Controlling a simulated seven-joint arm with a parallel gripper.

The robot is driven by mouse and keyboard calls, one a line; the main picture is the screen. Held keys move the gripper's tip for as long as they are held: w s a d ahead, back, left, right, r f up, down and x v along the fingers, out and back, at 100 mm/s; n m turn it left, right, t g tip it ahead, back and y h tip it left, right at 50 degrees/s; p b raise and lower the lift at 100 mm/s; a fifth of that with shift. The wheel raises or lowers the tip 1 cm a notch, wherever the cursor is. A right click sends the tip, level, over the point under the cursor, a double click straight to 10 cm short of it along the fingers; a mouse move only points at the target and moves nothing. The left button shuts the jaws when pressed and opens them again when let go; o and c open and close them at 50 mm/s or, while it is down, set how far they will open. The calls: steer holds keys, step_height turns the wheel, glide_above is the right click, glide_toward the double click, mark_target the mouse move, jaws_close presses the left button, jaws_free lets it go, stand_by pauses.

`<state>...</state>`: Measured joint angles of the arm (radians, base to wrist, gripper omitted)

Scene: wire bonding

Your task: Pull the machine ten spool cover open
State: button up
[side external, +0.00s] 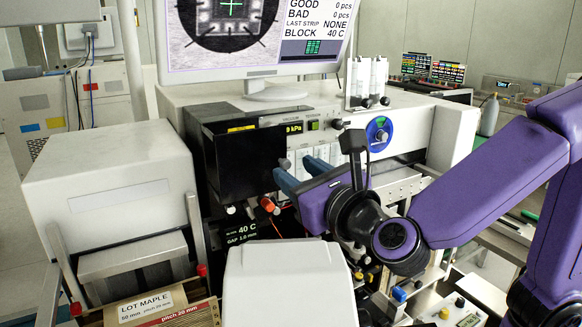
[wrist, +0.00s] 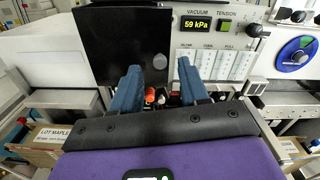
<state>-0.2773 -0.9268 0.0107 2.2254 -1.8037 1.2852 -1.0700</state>
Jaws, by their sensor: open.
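A black box-shaped cover (side external: 241,165) is on the front of the machine, with a yellow label near its top; I take it as the spool cover. It looks closed. In the wrist view the black cover (wrist: 110,45) fills the upper left, with a round grey knob (wrist: 160,61) near its lower right. My gripper (side external: 297,172) has two blue fingers spread apart with nothing held. It is in front of the machine, just right of the cover. In the wrist view my gripper (wrist: 158,70) has the knob between its fingertips in line of sight; contact cannot be told.
An orange-red knob (side external: 268,204) lies below the cover. A white housing (side external: 110,185) stands left and another white housing (side external: 290,280) stands in front. A monitor (side external: 255,35) sits on top. A gauge panel (wrist: 212,45) and a blue dial (wrist: 296,53) are to the right.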

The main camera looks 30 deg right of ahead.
steer(key=shift+w, duration=1.5)
jaws_close()
steer(key=shift+s+a, duration=0.45)
steer(key=shift+s, duration=0.35)
steer(key=shift+s+a, duration=0.45)
steer(key=shift+s, duration=0.3)
jaws_free()
steer(key=shift+a, duration=0.15)
steer(key=shift+d, duration=0.2)
steer(key=shift+w+r, duration=0.1)
